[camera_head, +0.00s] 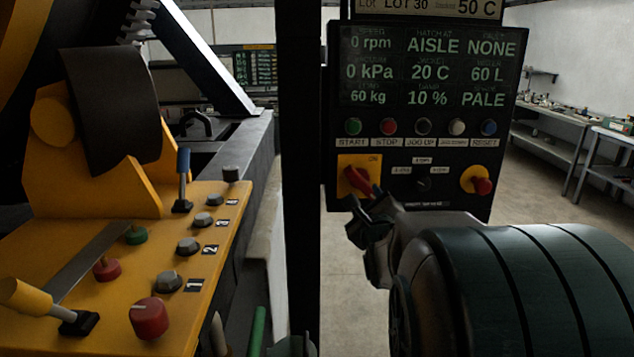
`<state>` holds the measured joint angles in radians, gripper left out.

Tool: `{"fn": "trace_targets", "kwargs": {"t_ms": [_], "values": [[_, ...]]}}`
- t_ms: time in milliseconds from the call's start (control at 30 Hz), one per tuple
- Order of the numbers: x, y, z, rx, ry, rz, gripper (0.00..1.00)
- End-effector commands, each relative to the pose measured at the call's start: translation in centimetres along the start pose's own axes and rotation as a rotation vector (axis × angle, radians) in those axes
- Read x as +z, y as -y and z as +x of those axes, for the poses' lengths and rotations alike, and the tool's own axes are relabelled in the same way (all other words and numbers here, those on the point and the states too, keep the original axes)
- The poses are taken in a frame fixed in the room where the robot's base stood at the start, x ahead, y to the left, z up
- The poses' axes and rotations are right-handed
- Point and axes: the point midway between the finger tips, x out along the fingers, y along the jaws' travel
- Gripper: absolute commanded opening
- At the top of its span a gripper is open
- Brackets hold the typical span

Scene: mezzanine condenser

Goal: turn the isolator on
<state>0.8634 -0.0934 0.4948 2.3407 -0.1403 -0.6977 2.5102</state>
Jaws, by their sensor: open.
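The isolator (357,181) is a red rotary handle on a yellow square plate, low on the left of the black control panel (334,120). An ON label shows at the plate's upper right. The red handle lies on a slant, its lower right end reaching towards my gripper. My gripper (357,217) is open, with its dark fingers just below the isolator. Whether a finger touches the handle I cannot tell.
A red knob on a yellow disc (477,182) sits at the panel's lower right, close to my wrist. A row of coloured buttons (422,127) runs above the isolator. A yellow console (215,235) with levers and knobs stands at left. A dark post (301,120) separates them.

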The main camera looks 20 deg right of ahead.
Motion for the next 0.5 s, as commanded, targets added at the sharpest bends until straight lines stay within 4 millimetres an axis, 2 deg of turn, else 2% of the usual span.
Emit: {"fn": "trace_targets", "kwargs": {"t_ms": [500], "values": [[0.0,0.0,7.2,0.003,-0.001,0.002,0.44]]}}
